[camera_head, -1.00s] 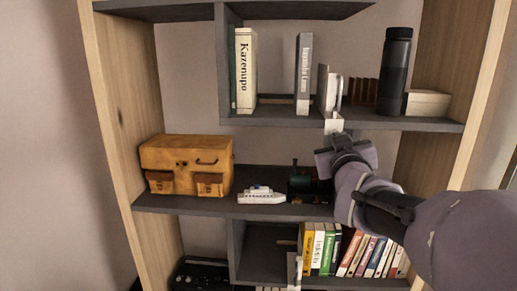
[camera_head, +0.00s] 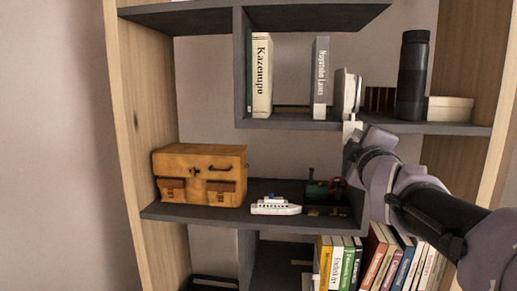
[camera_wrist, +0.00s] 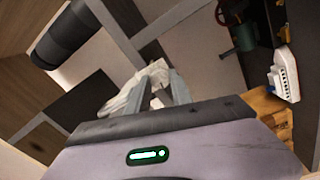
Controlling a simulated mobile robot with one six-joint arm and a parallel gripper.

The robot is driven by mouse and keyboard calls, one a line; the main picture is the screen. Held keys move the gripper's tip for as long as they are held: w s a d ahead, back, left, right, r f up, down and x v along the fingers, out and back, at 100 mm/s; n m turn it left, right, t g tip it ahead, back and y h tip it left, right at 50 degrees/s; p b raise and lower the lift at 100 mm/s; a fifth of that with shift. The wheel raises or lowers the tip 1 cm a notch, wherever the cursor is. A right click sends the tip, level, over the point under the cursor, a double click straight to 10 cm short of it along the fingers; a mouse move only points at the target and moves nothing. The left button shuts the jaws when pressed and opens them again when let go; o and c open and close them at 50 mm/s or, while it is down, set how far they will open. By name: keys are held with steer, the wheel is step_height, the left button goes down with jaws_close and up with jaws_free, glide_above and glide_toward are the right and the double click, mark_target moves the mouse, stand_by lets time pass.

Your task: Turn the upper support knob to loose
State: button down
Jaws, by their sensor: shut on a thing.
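A white upper support (camera_head: 347,95) stands at the front edge of the upper shelf, beside the grey book. Its lower end hangs below the shelf edge, and the knob is hard to tell apart from the support. My gripper (camera_head: 351,146) reaches this lower end from the right. In the wrist view the white piece (camera_wrist: 128,98) sits at the fingers of my gripper (camera_wrist: 160,88), which are shut on it. The knob's markings and its loose or tight position cannot be read.
The upper shelf (camera_head: 300,122) holds books, a black bottle (camera_head: 412,75) and a pale box (camera_head: 450,108). Below it are a yellow case (camera_head: 200,174), a white toy ship (camera_head: 275,205) and a green toy train (camera_head: 322,187). Several books (camera_head: 340,262) stand lower.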

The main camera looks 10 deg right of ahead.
steer(key=shift+n+y+b, duration=0.3)
steer(key=shift+n+b, duration=1.15)
steer(key=shift+n, duration=1.55)
steer(key=shift+r+n, duration=0.1)
steer(key=shift+n, duration=0.2)
steer(key=c, duration=1.1)
jaws_free()
steer(key=shift+c, duration=0.2)
steer(key=shift+s, duration=0.1)
